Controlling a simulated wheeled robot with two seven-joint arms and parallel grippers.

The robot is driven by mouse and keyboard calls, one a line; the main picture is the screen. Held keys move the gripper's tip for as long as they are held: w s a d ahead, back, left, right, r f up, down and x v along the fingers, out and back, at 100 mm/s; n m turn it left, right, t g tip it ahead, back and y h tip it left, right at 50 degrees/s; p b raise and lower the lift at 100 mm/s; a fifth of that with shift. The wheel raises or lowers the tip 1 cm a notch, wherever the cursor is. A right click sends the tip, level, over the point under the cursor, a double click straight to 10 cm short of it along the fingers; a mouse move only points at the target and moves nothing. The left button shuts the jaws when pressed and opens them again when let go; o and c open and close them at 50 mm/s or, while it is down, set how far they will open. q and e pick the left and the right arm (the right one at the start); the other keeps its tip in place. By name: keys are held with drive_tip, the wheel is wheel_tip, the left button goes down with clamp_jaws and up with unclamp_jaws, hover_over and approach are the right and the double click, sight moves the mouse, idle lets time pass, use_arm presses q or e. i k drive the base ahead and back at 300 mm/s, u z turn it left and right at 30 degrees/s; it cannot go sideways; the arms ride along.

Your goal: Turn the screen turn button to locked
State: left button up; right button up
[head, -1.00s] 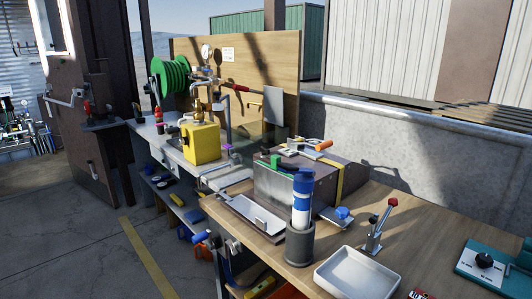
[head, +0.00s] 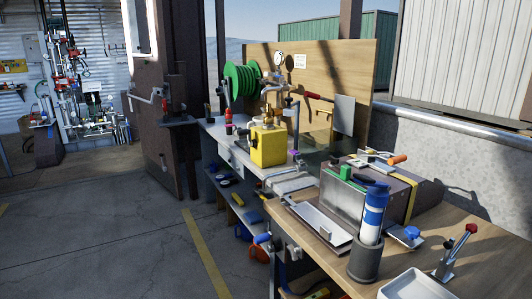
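I cannot pick out the screen turn button for certain in the head view. A tall wooden board (head: 352,62) stands behind the far bench. A grey plate (head: 344,114) and a red-handled part (head: 318,98) show in front of it, too small to tell whether either belongs to the screen. Neither of my grippers is in view.
A green hose reel (head: 242,85) and a yellow box (head: 268,147) are at the far bench. A metal box (head: 340,195), a blue-and-white bottle (head: 374,212) and a white tray (head: 410,288) are on the nearer wooden bench. The concrete floor (head: 120,240) at left is open.

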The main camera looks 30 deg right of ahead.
sight(334, 161)
drive_tip(key=u, duration=0.75)
drive_tip(key=i, duration=0.65)
drive_tip(key=z, duration=2.05)
